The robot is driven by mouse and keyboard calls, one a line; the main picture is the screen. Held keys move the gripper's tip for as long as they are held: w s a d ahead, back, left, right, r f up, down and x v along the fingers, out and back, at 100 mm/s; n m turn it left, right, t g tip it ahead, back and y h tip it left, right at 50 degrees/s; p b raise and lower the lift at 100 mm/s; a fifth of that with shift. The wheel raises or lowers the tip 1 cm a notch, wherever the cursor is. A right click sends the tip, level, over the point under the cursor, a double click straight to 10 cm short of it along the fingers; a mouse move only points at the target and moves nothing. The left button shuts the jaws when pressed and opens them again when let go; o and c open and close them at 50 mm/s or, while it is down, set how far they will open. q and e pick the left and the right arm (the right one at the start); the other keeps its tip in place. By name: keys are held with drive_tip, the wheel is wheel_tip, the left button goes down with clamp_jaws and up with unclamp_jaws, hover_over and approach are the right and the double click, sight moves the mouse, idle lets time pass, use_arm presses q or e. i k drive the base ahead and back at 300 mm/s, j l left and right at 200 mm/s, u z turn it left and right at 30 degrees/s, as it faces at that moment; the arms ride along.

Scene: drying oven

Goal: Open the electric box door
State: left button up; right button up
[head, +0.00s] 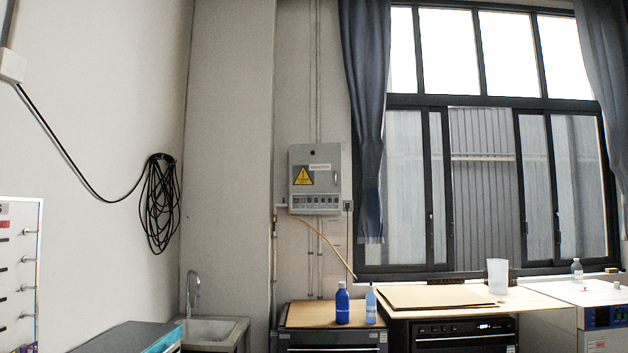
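The electric box (315,206) is a grey cabinet mounted on the wall, near the middle of the head view. Its door (326,163) looks shut and carries a yellow warning triangle (302,176) and a small label. A row of breakers or switches (315,201) shows along its lower front. Neither of my grippers is in view.
Below the box stand counters with a blue bottle (342,305), a light blue bottle (371,306) and a white jug (497,276). A sink (208,331) is at the lower left. A coiled black cable (160,205) hangs on the left wall. A curtain (367,120) hangs right of the box.

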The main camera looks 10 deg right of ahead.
sight(315, 169)
drive_tip(key=i+l+z, duration=0.45)
drive_tip(key=i, duration=0.3)
drive_tip(key=i+z, duration=0.45)
drive_tip(key=i, duration=1.65)
